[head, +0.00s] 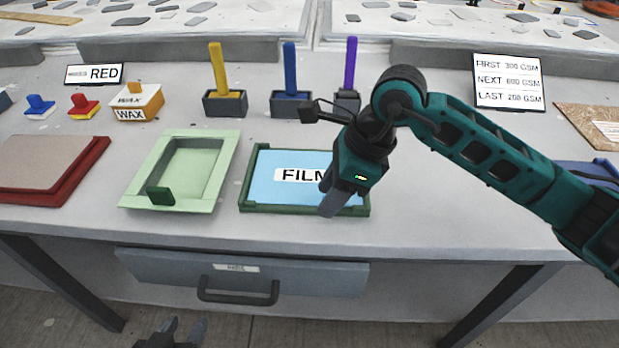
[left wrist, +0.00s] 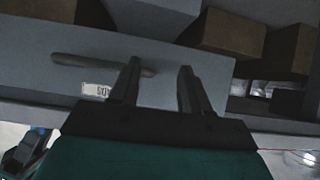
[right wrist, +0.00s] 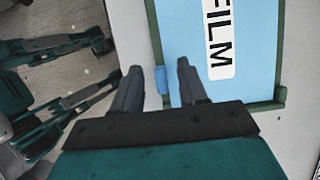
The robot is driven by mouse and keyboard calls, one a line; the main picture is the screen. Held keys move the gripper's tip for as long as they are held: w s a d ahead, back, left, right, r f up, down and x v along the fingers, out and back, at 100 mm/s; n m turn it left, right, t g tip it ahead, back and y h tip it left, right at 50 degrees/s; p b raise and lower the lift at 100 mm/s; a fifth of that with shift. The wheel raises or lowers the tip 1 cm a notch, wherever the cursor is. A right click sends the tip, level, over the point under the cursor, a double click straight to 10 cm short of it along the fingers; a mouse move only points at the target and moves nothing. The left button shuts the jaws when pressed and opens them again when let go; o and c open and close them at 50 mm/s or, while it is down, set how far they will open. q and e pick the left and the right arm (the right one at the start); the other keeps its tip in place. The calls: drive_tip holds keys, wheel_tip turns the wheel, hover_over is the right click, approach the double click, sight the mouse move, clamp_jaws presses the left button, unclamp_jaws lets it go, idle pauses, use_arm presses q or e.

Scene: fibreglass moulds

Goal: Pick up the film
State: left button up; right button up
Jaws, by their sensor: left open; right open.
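The film (head: 272,189) is a light blue sheet with a white label reading FILM, lying in a shallow green tray (head: 300,209) near the table's front edge. It also shows in the right wrist view (right wrist: 190,45), with a small blue tab (right wrist: 163,80) at its edge. My right gripper (head: 328,196) is open and over the right part of the film in the head view. In the right wrist view its fingers (right wrist: 160,80) stand apart, either side of the tab; contact cannot be told. My left gripper (head: 183,328) is open and empty, low in front of the drawer.
A pale green mould (head: 225,175) stands left of the tray, and a red-edged board (head: 92,170) further left. Behind are a wax box (head: 150,103) and holders with yellow, blue and purple handles. A grey drawer (head: 150,268) hangs below the table (head: 440,215).

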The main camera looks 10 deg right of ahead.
clamp_jaws()
idle(0.4)
drive_tip(key=shift+r, duration=0.1)
